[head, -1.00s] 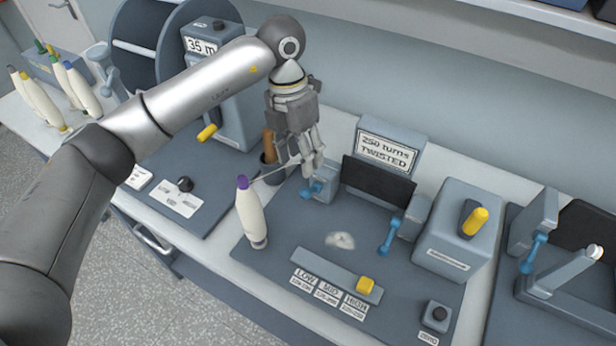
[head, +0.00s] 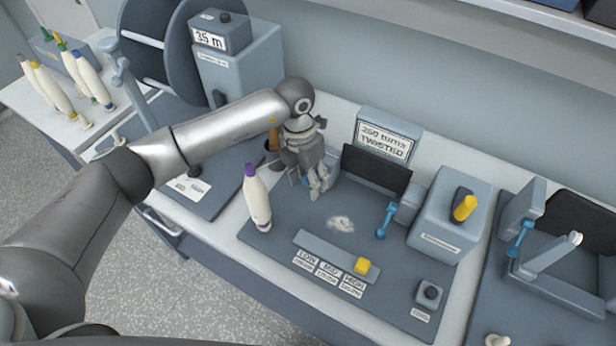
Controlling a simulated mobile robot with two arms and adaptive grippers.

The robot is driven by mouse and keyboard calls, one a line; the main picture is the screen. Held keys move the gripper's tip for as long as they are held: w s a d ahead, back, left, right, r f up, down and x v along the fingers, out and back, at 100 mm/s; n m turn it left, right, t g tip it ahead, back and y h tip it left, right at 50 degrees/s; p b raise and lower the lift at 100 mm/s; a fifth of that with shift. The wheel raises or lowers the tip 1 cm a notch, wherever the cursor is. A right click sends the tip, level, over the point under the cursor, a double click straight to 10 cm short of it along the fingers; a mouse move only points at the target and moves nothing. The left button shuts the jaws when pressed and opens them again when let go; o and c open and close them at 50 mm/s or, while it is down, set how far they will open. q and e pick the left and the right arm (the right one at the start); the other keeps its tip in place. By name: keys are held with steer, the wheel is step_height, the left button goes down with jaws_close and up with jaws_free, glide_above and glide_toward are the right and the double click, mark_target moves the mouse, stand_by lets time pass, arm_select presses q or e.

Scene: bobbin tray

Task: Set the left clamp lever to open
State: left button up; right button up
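My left gripper (head: 318,188) points down at the left clamp of the twist tester, in front of the dark plate. The left clamp and its blue lever are almost wholly hidden behind the gripper, with only a bit of blue at its edge. I cannot tell whether the fingers touch the lever, nor whether they are open or shut. The right clamp's blue lever (head: 385,221) is in plain view, tilted, beside its grey clamp block. My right gripper is not in view.
A white bobbin with a purple top (head: 257,198) stands just left of the gripper. A yellow slider knob (head: 362,266), a yellow-handled box (head: 450,220) and a black button (head: 430,292) sit to the right. The sign (head: 386,140) reads 250 turns twisted.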

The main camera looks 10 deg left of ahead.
arm_select(q)
steer(key=c, duration=0.5)
jaws_close()
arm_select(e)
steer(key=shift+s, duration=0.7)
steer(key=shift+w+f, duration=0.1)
arm_select(q)
steer(key=shift+f+t+b, duration=0.3)
steer(key=shift+b, duration=0.3)
steer(key=f+t+b, duration=0.1)
steer(key=b, duration=0.2)
steer(key=s+t+h+b, duration=0.1)
steer(key=b, duration=0.2)
steer(key=shift+a+f+t+b, duration=0.15)
steer(key=shift+f+t+b, duration=0.15)
steer(key=shift+f+b, duration=0.1)
steer(key=shift+t+h+b, duration=0.3)
steer(key=shift+b, duration=0.35)
steer(key=shift+r, duration=0.1)
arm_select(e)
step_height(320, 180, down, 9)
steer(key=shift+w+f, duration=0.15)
